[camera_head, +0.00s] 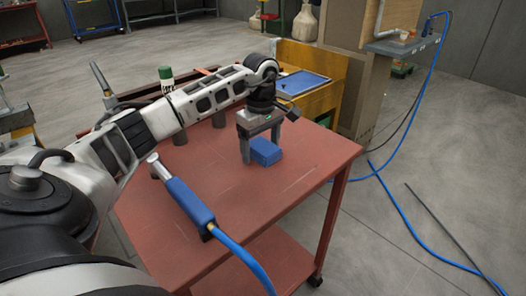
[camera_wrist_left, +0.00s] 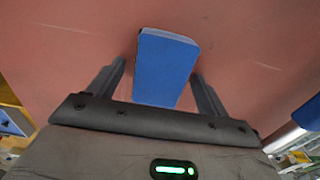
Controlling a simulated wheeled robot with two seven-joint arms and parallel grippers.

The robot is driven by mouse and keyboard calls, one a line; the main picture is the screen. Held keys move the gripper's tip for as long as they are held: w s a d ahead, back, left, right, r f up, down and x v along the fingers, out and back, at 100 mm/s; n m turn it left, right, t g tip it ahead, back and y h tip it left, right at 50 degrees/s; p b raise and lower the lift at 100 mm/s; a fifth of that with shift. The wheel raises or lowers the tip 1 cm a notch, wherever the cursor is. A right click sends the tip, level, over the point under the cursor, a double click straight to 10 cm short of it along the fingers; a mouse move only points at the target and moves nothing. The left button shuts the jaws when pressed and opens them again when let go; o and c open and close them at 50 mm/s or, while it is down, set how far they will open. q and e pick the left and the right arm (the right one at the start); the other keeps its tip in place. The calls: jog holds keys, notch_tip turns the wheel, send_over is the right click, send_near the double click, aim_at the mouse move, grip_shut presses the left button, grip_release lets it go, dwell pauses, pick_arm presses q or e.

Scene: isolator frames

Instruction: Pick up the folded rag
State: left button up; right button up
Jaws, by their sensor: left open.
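The folded rag is a small blue block (camera_head: 266,151) lying on the red cart top (camera_head: 270,195), towards its far right part. My left gripper (camera_head: 260,148) points down over it, open, with its fingers at the rag's sides. In the left wrist view the rag (camera_wrist_left: 165,68) shows between the two fingers of the left gripper (camera_wrist_left: 159,72), and the near end of the rag is close to the palm. I cannot tell whether either finger touches it. My right gripper is not in view.
A blue-handled tool (camera_head: 188,200) with a blue hose lies on the cart's near left. A green-and-white bottle (camera_head: 166,78) and grey cylinders (camera_head: 219,118) stand near my left arm. A blue tray (camera_head: 300,83) sits on a yellow cabinet behind. The cart top right of the tool is clear.

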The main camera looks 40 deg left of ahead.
aim_at(261, 144)
pick_arm(q)
jog(key=c, duration=1.1)
jog(key=shift+o, duration=0.2)
jog(key=shift+r, duration=0.15)
jog(key=shift+r, duration=0.3)
notch_tip(261, 144, up, 2)
jog(key=shift+r, duration=0.15)
jog(key=s+d+r, duration=0.4)
jog(key=s+r, duration=0.6)
jog(key=s, duration=0.3)
jog(key=shift+s, duration=0.2)
jog(key=shift+d, duration=0.1)
